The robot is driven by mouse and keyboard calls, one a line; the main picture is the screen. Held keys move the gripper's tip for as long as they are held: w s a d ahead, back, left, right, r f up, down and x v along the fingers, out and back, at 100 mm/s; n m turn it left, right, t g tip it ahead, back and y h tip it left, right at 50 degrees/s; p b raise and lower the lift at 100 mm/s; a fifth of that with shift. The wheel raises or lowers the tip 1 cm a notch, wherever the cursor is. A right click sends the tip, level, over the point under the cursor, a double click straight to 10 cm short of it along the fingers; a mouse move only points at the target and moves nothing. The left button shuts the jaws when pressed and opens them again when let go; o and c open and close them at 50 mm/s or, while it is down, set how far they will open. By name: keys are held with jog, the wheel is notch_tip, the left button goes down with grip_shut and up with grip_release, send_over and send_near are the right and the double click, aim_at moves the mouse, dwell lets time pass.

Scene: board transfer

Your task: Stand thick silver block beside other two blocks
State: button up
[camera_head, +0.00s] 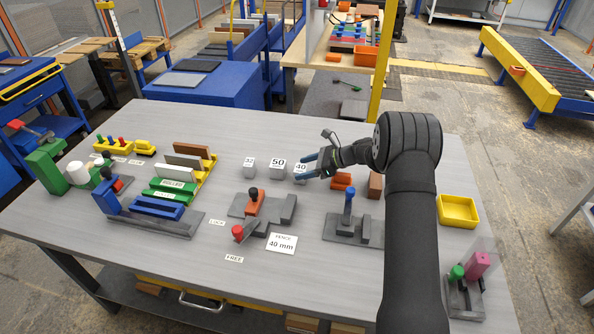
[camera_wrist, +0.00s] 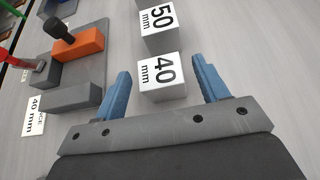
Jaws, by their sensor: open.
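Three silver blocks with white number labels stand in a loose row at the middle of the table. In the head view they are the 32 block (camera_head: 248,167), the 50 block (camera_head: 277,168) and the 40 block (camera_head: 300,173). My gripper (camera_head: 302,167) is open at the 40 block and partly hides it. In the wrist view, the 40 block (camera_wrist: 162,76) lies between the blue fingers of my gripper (camera_wrist: 163,70), with a gap on each side. The 50 block (camera_wrist: 160,22) is just beyond it. The 32 block is not clearly seen there.
An orange clamp fixture (camera_head: 254,204) and a "FENCE 40 mm" card (camera_head: 281,243) are in front of the blocks. A yellow rack (camera_head: 207,172) with boards is to the left. A blue-handled fixture (camera_head: 347,222) and a yellow tray (camera_head: 458,211) are to the right.

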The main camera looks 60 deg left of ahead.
aim_at(300, 168)
jog(key=v, duration=0.8)
jog(key=shift+w+d, duration=0.1)
jog(key=x, duration=1.2)
jog(key=shift+r, duration=2.05)
jog(key=shift+f, duration=0.1)
